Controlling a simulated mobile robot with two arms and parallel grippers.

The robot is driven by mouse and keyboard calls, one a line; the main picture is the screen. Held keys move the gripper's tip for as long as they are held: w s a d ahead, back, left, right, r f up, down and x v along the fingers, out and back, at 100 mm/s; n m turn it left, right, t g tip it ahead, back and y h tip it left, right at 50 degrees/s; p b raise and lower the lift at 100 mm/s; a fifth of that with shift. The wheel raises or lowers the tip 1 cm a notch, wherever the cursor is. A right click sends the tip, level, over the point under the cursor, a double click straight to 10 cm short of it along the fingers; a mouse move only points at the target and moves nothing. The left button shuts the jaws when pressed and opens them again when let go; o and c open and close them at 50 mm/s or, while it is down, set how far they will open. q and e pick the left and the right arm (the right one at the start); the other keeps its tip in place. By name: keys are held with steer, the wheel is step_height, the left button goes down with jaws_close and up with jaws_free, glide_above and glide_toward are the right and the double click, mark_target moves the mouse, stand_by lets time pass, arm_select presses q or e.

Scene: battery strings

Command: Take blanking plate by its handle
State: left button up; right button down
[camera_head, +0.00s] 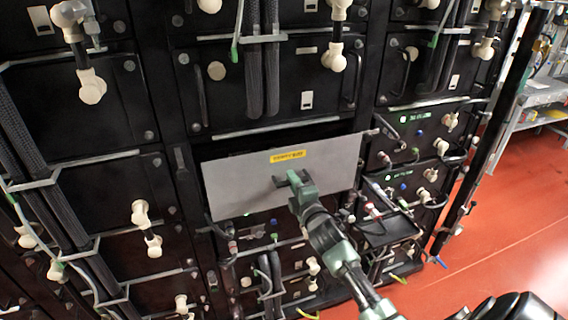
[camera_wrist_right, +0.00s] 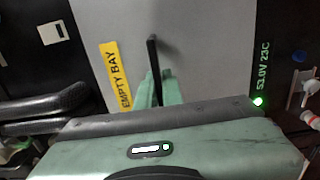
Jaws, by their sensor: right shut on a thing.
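The blanking plate (camera_head: 235,183) is a flat grey panel with a yellow label in the middle of the rack front. In the right wrist view the plate (camera_wrist_right: 205,50) fills the upper middle, and its yellow label reads EMPTY BAY. Its thin dark handle (camera_wrist_right: 153,52) stands out from the plate beside the label. My right gripper (camera_head: 291,180) is at the middle of the plate, shut on the handle. Its green fingers (camera_wrist_right: 157,90) show around the handle's lower part. I cannot tell whether the plate touches the rack. My left gripper is not in view.
Black battery modules (camera_head: 275,80) with pale connectors and thick cables surround the plate. Modules with green displays (camera_head: 420,125) stand to its right. A dark tray (camera_head: 388,229) juts out at lower right. The red floor (camera_head: 500,235) is open at right, near a metal shelf (camera_head: 542,95).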

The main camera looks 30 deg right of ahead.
steer(key=shift+r+p+v, duration=0.15)
steer(key=shift+p+v, duration=0.2)
steer(key=shift+v, duration=0.6)
steer(key=shift+r+p+v, duration=0.1)
steer(key=shift+p+v, duration=0.2)
steer(key=shift+v, duration=0.65)
